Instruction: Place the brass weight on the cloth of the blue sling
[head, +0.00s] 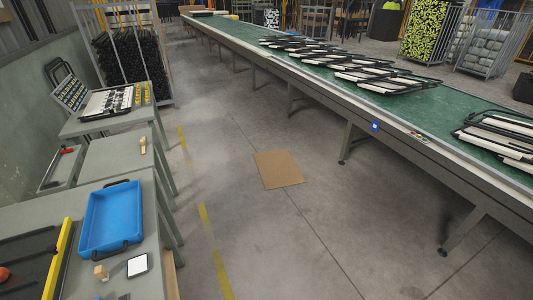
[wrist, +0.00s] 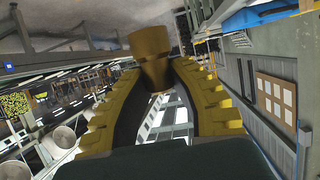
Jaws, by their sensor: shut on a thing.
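My gripper (wrist: 156,80) shows in the wrist view with two yellow ridged fingers. It is shut on the brass weight (wrist: 151,48), a brownish-gold piece with a wide head and a narrower lower part, held at the fingertips. The gripper and the held weight are not clearly visible in the head view. A blue, tray-shaped thing with a raised rim and black end bars (head: 112,218) lies on the near left table in the head view. I cannot tell whether it is the blue sling. A blue patch (wrist: 262,14) shows at the wrist view's upper right.
Beside the blue thing are a small tan block (head: 100,271) and a white square (head: 138,264). A yellow-edged dark panel (head: 42,262) lies at left. A green conveyor (head: 245,43) carries folded frames at right. A cardboard sheet (head: 278,169) lies on the open floor.

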